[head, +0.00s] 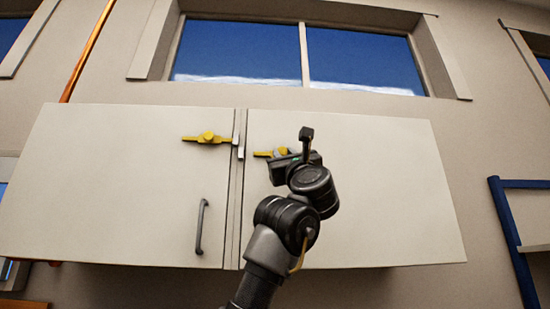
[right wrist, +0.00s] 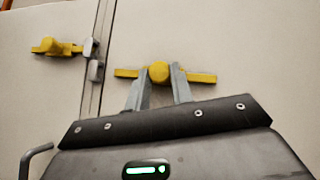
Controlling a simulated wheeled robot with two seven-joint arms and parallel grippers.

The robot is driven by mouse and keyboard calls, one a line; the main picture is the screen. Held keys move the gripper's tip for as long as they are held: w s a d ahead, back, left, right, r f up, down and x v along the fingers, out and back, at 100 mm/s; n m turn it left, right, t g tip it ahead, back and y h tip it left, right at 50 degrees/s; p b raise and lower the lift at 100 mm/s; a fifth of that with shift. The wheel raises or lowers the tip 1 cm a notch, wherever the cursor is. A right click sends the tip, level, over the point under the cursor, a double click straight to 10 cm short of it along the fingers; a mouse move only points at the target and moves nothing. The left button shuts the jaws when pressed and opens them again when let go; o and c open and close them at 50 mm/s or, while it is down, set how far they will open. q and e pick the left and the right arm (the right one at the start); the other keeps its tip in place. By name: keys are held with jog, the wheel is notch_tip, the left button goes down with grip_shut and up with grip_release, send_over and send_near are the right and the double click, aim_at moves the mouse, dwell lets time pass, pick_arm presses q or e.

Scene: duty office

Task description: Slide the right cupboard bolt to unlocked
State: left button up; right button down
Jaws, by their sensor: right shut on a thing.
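The white cupboard (head: 380,190) hangs on the wall with two doors. The right bolt is yellow; in the head view its left end (head: 263,154) shows beside my right gripper (head: 290,160), which hides most of the rest. In the right wrist view the right bolt's round knob (right wrist: 158,72) sits between the two fingers of my right gripper (right wrist: 162,85), which is shut on it. The bolt's bar shows on both sides of the fingers. Its left end is near the grey catch (right wrist: 95,71) at the door seam, with a small gap. My left gripper is not in view.
The left yellow bolt (head: 208,138) is on the left door, its right end near its own grey catch (head: 236,140). A dark handle (head: 200,226) stands out from the left door. A window (head: 250,50) is above. A blue frame (head: 512,240) stands at the right.

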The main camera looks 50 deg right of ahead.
jog(key=c, duration=1.5)
grip_release()
jog(key=shift+s, duration=0.1)
jog(key=o, duration=0.3)
jog(key=shift+s+d, duration=0.2)
jog(key=b+v, duration=0.8)
jog(key=v, duration=0.2)
jog(key=shift+s+a+f, duration=0.15)
jog(key=shift+s+f, duration=0.05)
jog(key=shift+s, duration=0.05)
